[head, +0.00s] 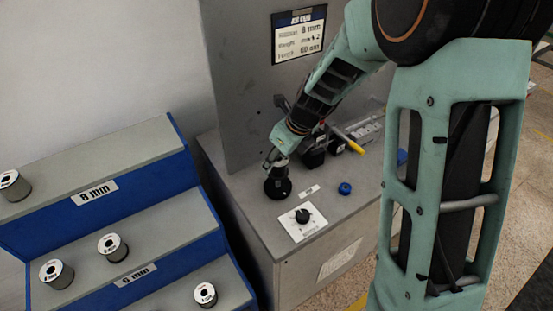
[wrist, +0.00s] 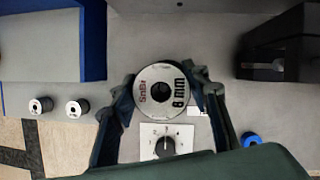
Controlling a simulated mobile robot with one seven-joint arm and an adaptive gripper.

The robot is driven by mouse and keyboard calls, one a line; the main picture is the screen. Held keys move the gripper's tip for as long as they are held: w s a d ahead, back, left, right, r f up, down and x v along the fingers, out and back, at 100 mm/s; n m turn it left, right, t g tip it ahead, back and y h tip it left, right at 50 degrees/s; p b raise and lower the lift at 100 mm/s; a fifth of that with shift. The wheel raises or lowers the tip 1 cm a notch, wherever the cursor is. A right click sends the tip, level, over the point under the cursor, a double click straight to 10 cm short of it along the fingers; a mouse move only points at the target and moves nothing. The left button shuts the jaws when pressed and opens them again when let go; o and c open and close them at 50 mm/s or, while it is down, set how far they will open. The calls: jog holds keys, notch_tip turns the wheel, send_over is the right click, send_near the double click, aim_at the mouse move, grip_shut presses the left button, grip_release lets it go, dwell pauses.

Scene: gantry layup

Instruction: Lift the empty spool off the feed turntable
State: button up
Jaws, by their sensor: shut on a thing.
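The spool (wrist: 161,112) has a white round label reading "SnBi 8 mm" around a dark centre hole. In the wrist view my gripper (wrist: 163,88) has one finger on each side of it and is shut on it. In the head view my gripper (head: 277,160) points down over the black round turntable (head: 278,188) on the grey bench. The spool is largely hidden there by the fingers. I cannot tell whether its underside touches the turntable. How much wire the spool carries is not visible.
A white panel with a black knob (head: 302,216) lies in front of the turntable, with a blue cap (head: 345,188) to its right. Dark tools and a yellow handle (head: 350,142) lie behind. Blue-fronted steps (head: 110,187) with several spools stand left. A grey upright panel (head: 240,100) rises behind.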

jog(key=shift+r+p, duration=1.3)
jog(key=shift+r, duration=0.1)
notch_tip(320, 180, up, 3)
jog(key=p, duration=0.3)
jog(key=shift+r+p, duration=0.2)
jog(key=shift+p, duration=0.1)
dwell(0.5)
